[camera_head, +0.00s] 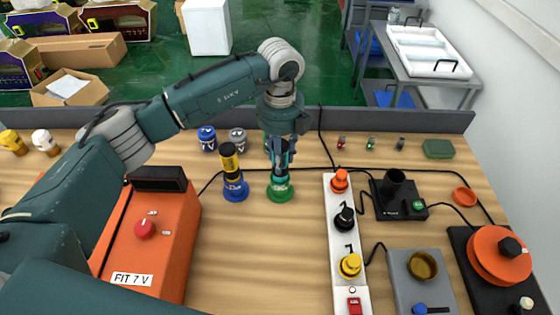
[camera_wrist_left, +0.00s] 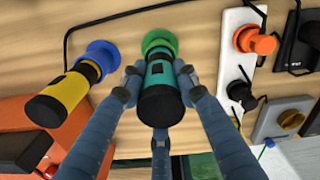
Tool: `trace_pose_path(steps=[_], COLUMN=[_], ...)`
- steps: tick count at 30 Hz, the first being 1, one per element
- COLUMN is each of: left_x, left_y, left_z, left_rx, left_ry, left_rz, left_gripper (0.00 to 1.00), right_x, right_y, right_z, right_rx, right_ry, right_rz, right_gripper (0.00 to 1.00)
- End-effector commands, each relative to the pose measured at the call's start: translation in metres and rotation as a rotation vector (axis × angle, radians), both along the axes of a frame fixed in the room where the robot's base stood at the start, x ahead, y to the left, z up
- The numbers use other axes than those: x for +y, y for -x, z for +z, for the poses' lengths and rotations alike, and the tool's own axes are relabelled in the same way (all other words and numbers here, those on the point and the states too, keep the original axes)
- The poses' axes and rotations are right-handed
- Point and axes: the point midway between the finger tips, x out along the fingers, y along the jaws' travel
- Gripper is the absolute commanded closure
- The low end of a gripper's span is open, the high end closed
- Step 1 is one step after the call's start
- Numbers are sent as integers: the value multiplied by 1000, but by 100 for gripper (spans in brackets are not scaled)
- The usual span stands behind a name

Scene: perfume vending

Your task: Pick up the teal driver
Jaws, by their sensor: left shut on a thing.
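The teal driver (camera_wrist_left: 160,76) is upright, with a black end towards the camera in the left wrist view. Its foot is at a green round base (camera_head: 280,191) on the wooden table; I cannot tell whether it is still seated there. My left gripper (camera_head: 280,155) comes down over it from above and is shut on it. In the left wrist view the fingers (camera_wrist_left: 160,85) close around the teal body from both sides. The gripper hides most of the driver in the head view. My right gripper is not in view.
A yellow and black driver (camera_head: 230,162) stands in a blue base (camera_head: 236,190) just left. A white strip (camera_head: 349,250) with orange, black and yellow plugs lies to the right. An orange box (camera_head: 150,235) stands at the left. Bare table lies in front.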

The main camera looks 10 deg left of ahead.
Motion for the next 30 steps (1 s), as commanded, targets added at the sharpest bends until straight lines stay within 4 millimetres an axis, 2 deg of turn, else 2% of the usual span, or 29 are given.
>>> trace_pose_path(steps=[8,17,21,25,30], left_x=[-1,0,1,0,0], left_y=[-2,-1,-1,-1,0], left_z=[51,129,161,177,186], left_rx=[-10,-9,-8,-5,-4], left_ry=[3,1,-1,-1,0], left_rz=[-1,-1,1,0,-1], left_gripper=[96,96,96,96,96], right_x=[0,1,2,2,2], right_y=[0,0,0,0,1], right_z=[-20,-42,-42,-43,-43], right_rx=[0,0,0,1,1], right_ry=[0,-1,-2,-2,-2], right_rz=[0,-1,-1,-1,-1], right_gripper=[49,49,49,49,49])
